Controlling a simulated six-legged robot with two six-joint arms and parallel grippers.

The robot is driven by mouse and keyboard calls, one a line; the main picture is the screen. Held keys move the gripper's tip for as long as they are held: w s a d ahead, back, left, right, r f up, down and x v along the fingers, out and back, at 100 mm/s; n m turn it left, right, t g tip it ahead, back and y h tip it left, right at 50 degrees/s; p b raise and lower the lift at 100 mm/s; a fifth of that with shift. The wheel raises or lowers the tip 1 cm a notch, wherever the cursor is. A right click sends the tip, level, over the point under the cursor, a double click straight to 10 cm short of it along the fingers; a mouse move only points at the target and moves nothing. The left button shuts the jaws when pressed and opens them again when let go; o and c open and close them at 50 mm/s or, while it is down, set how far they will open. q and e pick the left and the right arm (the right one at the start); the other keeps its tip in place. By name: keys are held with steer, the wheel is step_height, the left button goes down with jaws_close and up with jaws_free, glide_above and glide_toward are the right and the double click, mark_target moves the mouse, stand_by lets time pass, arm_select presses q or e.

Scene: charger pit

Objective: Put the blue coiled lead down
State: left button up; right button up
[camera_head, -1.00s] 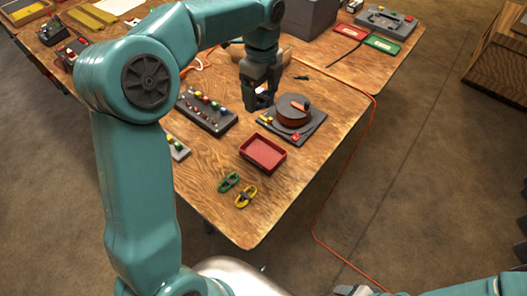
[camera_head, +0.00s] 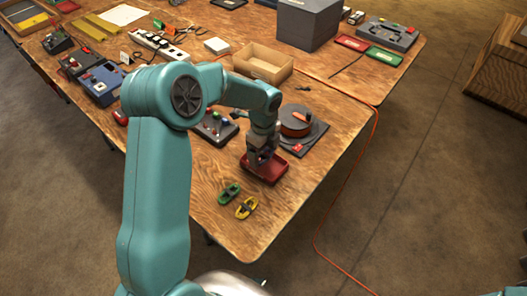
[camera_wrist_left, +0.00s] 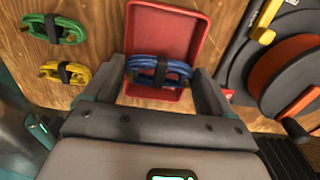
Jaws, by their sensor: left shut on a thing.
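My left gripper (camera_head: 260,162) is over the red tray (camera_head: 272,178) near the table's front corner. In the left wrist view, the blue coiled lead (camera_wrist_left: 160,69), with a black band round its middle, lies between the two fingers, and the gripper is shut on it. The lead shows in front of the lower part of the red tray (camera_wrist_left: 165,32); whether it touches the tray floor I cannot tell. The head view hides the lead behind the gripper. My right gripper is not in view.
A green coiled lead (camera_head: 229,194) and a yellow coiled lead (camera_head: 246,207) lie left of the tray. A cord reel on a dark plate (camera_head: 305,138) stands just behind it. A button panel (camera_head: 216,128) and a wooden box (camera_head: 263,64) lie farther back. An orange cable runs along the right edge.

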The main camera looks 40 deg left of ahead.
arm_select(q)
steer(key=shift+f, duration=0.25)
steer(key=shift+f+b, duration=0.3)
steer(key=shift+f, duration=0.3)
steer(key=o, duration=0.8)
steer(key=shift+s, duration=0.1)
steer(key=shift+c, duration=0.2)
steer(key=shift+o, duration=0.6)
steer(key=shift+d+f, duration=0.1)
steer(key=shift+s, duration=0.1)
